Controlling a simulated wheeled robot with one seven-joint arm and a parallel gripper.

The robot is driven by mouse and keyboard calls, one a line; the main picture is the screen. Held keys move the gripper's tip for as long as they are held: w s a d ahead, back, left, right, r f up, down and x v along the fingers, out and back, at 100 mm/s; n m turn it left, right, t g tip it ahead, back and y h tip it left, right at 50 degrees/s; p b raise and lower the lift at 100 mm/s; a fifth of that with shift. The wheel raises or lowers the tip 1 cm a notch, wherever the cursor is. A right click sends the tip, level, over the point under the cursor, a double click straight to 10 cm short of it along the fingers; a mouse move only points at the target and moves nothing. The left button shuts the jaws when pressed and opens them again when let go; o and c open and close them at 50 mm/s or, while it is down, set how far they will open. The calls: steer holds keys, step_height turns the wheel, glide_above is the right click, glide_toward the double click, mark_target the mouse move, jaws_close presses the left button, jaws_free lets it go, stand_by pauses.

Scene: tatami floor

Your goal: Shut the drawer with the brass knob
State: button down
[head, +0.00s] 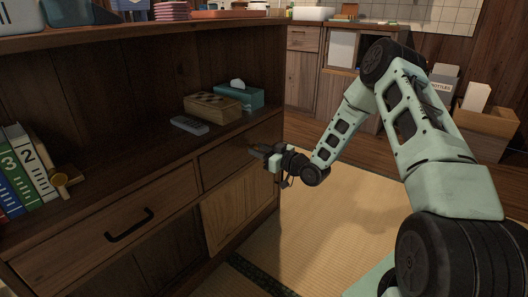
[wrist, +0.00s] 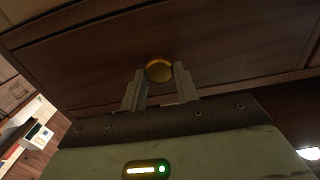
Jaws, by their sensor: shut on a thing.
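The drawer with the brass knob is the right-hand dark wood drawer (head: 225,160) of the cabinet in the head view. Its front also fills the upper part of the wrist view (wrist: 225,55). It looks about level with the cabinet face, and I see no clear gap around it. The round brass knob (wrist: 159,71) sits between my two fingertips in the wrist view. My gripper (wrist: 160,86) is shut on the knob. In the head view my gripper (head: 260,152) is at the drawer front and hides the knob.
A wider drawer with a black bar handle (head: 129,225) is to the left. A light wood door (head: 235,208) is below. The shelf holds a remote (head: 190,125), a wooden box (head: 212,108), a tissue box (head: 239,95) and several books (head: 25,165). Tatami floor (head: 340,215) is clear.

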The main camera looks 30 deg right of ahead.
steer(key=shift+w, duration=0.15)
steer(key=c, duration=1.1)
jaws_free()
steer(key=shift+w+a, duration=0.1)
steer(key=shift+o, duration=0.2)
steer(key=p+v, duration=0.5)
steer(key=v, duration=1.2)
steer(key=shift+s+p, duration=0.2)
steer(key=shift+p, duration=0.15)
